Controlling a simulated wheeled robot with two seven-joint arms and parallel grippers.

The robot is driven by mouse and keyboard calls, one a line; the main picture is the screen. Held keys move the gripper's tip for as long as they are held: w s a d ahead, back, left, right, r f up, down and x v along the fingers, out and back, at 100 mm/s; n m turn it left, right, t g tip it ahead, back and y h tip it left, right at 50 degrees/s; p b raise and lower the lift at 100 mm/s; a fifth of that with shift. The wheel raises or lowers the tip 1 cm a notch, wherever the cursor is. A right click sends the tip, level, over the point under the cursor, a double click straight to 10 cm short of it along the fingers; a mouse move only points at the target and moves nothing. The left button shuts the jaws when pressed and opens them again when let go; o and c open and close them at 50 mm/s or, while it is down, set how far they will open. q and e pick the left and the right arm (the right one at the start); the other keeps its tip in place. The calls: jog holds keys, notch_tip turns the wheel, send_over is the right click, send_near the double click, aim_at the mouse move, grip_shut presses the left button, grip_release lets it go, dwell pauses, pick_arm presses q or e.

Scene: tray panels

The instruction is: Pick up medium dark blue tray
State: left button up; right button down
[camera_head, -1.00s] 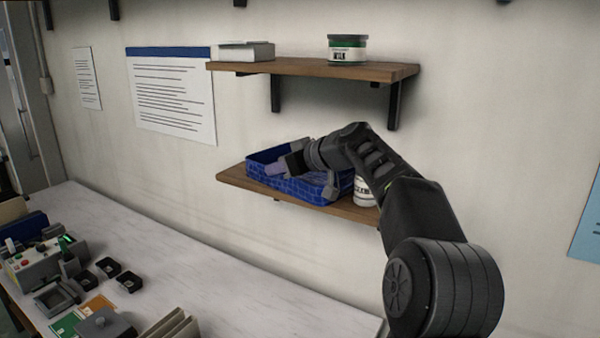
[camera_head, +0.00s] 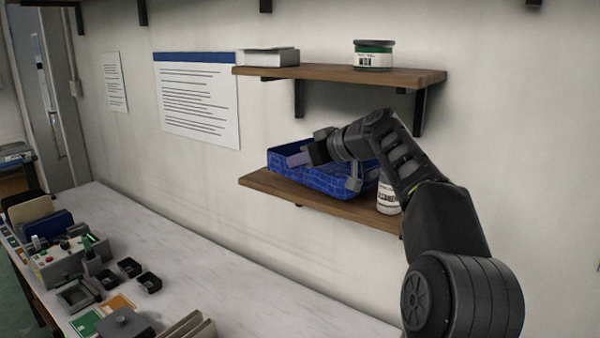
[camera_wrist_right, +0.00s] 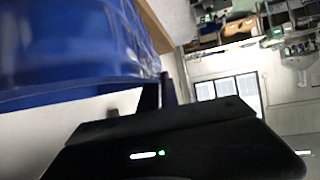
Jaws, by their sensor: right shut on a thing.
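The dark blue tray (camera_head: 325,182) has a woven-look wall and is a little above the lower wooden shelf (camera_head: 365,211), roughly level. My right gripper (camera_head: 322,153) reaches over it from the right and is shut on it. The gripper and forearm hide part of the tray's inside and its right end, so the exact grip point is not clear. In the right wrist view the tray's blue wall (camera_wrist_right: 65,40) fills the upper left, close to my gripper's dark body. My left gripper is not in view.
A white jar (camera_head: 388,196) stands on the lower shelf close by the tray's right end. The upper shelf (camera_head: 340,75) is above, with a grey box (camera_head: 270,58) and a green-labelled jar (camera_head: 373,56). The workbench (camera_head: 230,275) below has clear room in its middle.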

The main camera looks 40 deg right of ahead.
notch_tip(320, 180, up, 3)
jog(key=shift+r, duration=0.1)
jog(key=s+a+b, duration=0.2)
jog(key=a+b, duration=0.2)
jog(key=a, duration=0.5)
jog(key=s+a+b, duration=0.3)
jog(key=a+b, duration=0.1)
jog(key=a, duration=0.6)
jog(key=shift+s+r+b, duration=0.25)
jog(key=shift+b, duration=0.1)
jog(key=shift+f, duration=0.15)
